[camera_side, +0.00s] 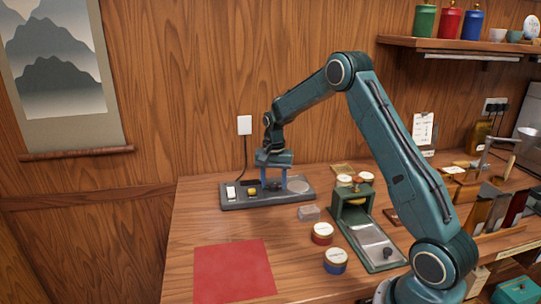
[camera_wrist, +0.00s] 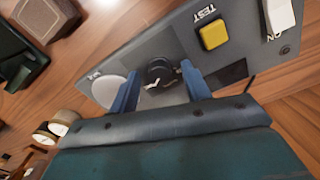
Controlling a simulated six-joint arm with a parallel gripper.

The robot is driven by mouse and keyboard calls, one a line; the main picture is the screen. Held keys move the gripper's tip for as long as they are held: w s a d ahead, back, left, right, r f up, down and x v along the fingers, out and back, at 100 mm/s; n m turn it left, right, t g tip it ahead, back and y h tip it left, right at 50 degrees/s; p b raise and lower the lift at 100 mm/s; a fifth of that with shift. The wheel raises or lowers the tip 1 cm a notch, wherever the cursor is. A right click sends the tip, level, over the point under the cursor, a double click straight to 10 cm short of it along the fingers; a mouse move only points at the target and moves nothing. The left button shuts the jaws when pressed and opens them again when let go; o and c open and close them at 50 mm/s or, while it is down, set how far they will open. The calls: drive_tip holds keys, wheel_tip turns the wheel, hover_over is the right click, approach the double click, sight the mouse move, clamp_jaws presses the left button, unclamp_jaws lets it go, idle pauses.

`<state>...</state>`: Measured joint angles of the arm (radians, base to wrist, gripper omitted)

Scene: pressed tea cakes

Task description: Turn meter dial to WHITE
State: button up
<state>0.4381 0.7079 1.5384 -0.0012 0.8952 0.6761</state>
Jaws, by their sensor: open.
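The grey meter (camera_side: 235,203) lies on the table near the wall, and its panel (camera_wrist: 185,50) fills the upper middle of the wrist view. Its black dial (camera_wrist: 160,74) has a pale pointer mark and sits between the two blue fingers of my gripper (camera_wrist: 160,90). The fingers stand apart on either side of the dial; I cannot tell whether they touch it. In the side view my gripper (camera_side: 271,185) reaches down over the meter and hides most of the dial. The dial's labels, including WHITE, cannot be read.
The meter also carries a yellow TEST button (camera_wrist: 213,34), a white switch (camera_wrist: 279,15) and a round pale disc (camera_wrist: 109,90).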

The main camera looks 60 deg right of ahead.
drive_tip(key=c, duration=1)
